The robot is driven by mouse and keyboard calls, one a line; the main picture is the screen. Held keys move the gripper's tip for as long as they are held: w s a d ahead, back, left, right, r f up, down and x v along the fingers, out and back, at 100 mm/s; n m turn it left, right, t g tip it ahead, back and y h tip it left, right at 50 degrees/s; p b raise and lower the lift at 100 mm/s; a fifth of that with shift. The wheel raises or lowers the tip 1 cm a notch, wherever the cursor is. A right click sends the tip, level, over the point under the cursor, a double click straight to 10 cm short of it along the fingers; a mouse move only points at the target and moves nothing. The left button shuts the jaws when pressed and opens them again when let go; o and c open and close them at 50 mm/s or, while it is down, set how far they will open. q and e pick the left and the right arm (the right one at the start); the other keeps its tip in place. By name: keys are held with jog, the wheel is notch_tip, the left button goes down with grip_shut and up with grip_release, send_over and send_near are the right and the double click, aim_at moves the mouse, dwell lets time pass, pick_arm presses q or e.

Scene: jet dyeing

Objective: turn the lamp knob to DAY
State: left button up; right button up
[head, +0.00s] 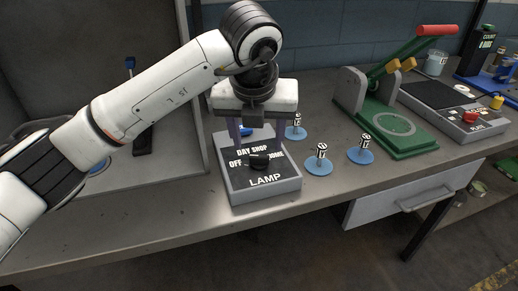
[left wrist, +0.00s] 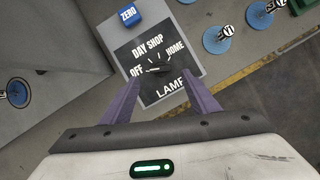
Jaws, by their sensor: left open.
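The lamp box (head: 262,187) is a pale box with a black top marked LAMP, OFF, DAY, SHOP and HOME. Its small dark knob (head: 259,161) sits in the middle of these words and also shows in the left wrist view (left wrist: 157,68). I cannot tell for sure which word the knob points to. My left gripper (head: 258,143) is open above the box, its purple fingers pointing down. In the left wrist view the fingers (left wrist: 161,82) stand apart to either side of the knob's near side, with nothing between them. My right gripper is in neither view.
Several blue-based weights stand right of the box, the nearest (head: 319,166) close to it. A green press (head: 400,135) with a red handle stands farther right, beside a plate unit (head: 470,123). The bench front is clear.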

aim_at(259, 156)
pick_arm(q)
jog(key=p+x, duration=0.1)
jog(key=x, duration=0.5)
jog(key=shift+w+f, duration=0.1)
jog(key=shift+f, duration=0.2)
jog(key=shift+c, duration=0.2)
jog(key=c, duration=1)
